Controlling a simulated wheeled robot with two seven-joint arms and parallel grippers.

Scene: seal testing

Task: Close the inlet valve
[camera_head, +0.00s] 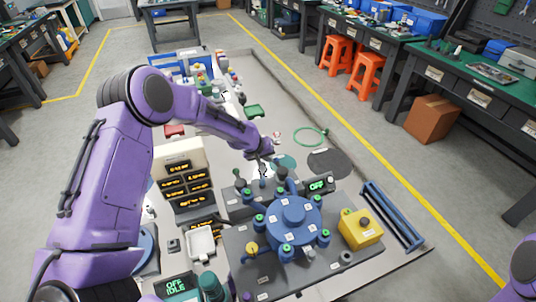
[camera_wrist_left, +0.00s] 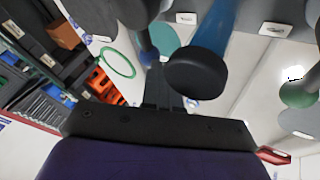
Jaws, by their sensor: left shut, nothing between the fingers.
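A grey valve block (camera_head: 240,205) with several dark-knobbed levers stands behind the blue round test fixture (camera_head: 293,222). I cannot tell which lever is the inlet valve. My left gripper (camera_head: 263,170) reaches down from behind onto this block, close to the levers. In the left wrist view my shut, empty left fingers (camera_wrist_left: 160,88) are beside a black round knob (camera_wrist_left: 195,75), which partly covers them. I cannot tell whether they touch it. My right gripper is out of view; only part of my right arm shows at the lower right.
A small display (camera_head: 319,185) beside the block reads OFF. A yellow box with a button (camera_head: 360,228) and a blue rail frame (camera_head: 392,215) stand to the right. Stacked displays (camera_head: 186,183) and a white tray (camera_head: 201,242) are on the left. A green ring (camera_head: 311,136) lies behind.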

